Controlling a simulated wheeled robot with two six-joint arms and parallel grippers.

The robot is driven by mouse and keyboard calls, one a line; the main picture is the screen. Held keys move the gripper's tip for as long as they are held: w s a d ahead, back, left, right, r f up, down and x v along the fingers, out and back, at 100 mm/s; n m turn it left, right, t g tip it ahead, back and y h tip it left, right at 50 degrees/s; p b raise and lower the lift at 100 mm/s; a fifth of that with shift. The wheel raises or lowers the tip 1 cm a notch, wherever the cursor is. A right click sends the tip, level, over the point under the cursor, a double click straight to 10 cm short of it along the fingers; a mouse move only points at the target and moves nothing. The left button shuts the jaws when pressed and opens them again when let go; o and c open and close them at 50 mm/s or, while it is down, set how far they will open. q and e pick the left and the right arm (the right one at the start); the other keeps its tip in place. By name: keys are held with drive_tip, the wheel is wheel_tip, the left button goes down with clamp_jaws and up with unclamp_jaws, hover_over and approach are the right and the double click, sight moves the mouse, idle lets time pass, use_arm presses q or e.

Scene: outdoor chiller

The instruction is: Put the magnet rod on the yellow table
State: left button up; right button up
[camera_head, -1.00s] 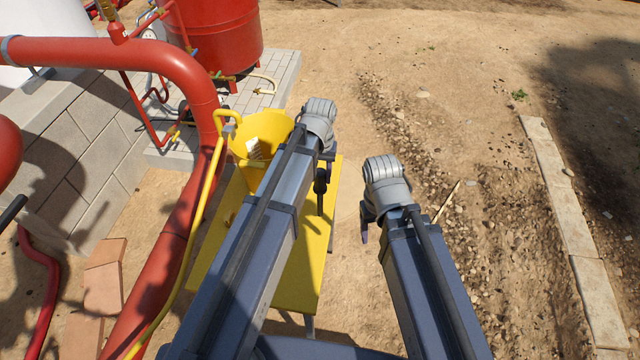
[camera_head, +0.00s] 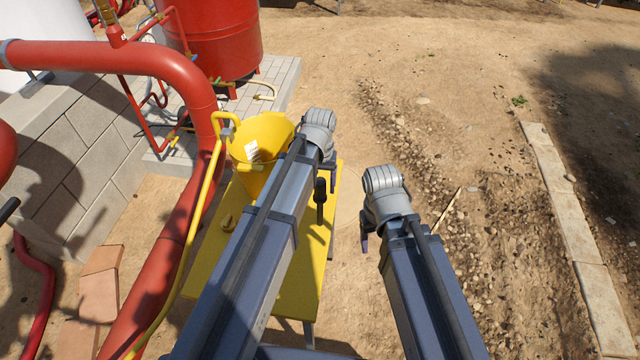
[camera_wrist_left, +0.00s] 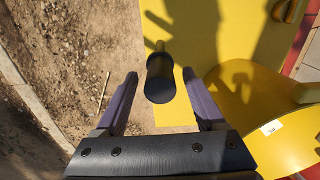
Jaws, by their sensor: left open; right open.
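The yellow table (camera_head: 205,262) stands left of centre in the head view, partly covered by my left arm. A dark rod with a thick black handle, apparently the magnet rod (camera_head: 320,190), shows at the table's right side. In the left wrist view the rod (camera_wrist_left: 160,82) has its black end towards me, between the fingers and apart from both. I cannot tell whether it stands, lies or hangs there. My left gripper (camera_wrist_left: 158,88) is open and empty; its fingers in the head view (camera_head: 332,178) are partly hidden. My right gripper (camera_head: 365,235) is open over bare ground.
A yellow bucket (camera_head: 270,130) with a white label stands at the table's far end, close to my left gripper. A small yellow handle-like piece (camera_head: 228,223) is on the table. Red pipes (camera_head: 195,85) and a red tank (camera_head: 222,45) are left. Open dirt lies right.

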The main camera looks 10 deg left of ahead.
use_arm(q)
drive_tip(key=shift+r, duration=0.15)
wheel_tip(320, 180, up, 12)
drive_tip(key=p, duration=1.2)
drive_tip(key=s+d+m, duration=0.2)
drive_tip(key=s, duration=0.6)
drive_tip(key=s+d+m+y, duration=0.1)
drive_tip(key=s+d, duration=0.2)
drive_tip(key=s, duration=0.4)
drive_tip(key=shift+s+m, duration=0.4)
